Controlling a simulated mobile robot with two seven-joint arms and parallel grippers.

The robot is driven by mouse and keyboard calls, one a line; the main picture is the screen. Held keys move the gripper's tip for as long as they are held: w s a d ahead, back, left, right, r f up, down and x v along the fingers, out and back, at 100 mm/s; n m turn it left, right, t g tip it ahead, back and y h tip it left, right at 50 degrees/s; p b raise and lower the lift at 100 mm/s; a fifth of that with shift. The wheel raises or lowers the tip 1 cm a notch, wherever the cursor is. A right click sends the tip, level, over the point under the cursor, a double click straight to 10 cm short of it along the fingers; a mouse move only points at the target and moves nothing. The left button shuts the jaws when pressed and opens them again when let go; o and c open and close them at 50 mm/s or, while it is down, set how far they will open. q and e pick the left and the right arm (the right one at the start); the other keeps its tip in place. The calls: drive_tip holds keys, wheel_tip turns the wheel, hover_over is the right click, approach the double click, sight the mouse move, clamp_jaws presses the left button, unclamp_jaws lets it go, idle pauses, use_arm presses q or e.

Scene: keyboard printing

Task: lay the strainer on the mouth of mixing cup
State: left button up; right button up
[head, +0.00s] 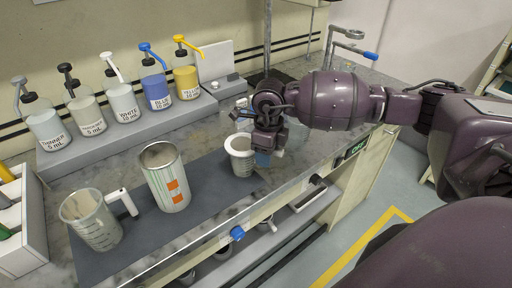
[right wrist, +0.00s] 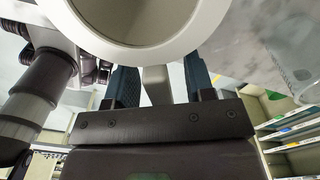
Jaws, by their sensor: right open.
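The white-rimmed strainer (head: 241,143) sits on the mouth of the small mixing cup (head: 242,167), at the right end of the dark mat; it looks about level. In the right wrist view, the strainer's pale ring (right wrist: 205,28) fills the top, and its short handle (right wrist: 156,86) lies between my fingers. My right gripper (head: 266,153) is beside the cup's right side. In the right wrist view, this gripper (right wrist: 160,80) is open, with a blue finger on each side of the handle and gaps between. My left gripper is not in view.
A metal can (head: 166,180) and a clear handled jug (head: 92,222) stand left on the dark mat (head: 213,206). Several pump bottles line the raised back shelf (head: 105,144). The bench's front edge is close to the cup. The mat between can and cup is clear.

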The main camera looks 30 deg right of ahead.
clamp_jaws()
wheel_tip(320, 180, up, 20)
idle(0.7)
drive_tip(key=c, duration=0.8)
unclamp_jaws()
clamp_jaws()
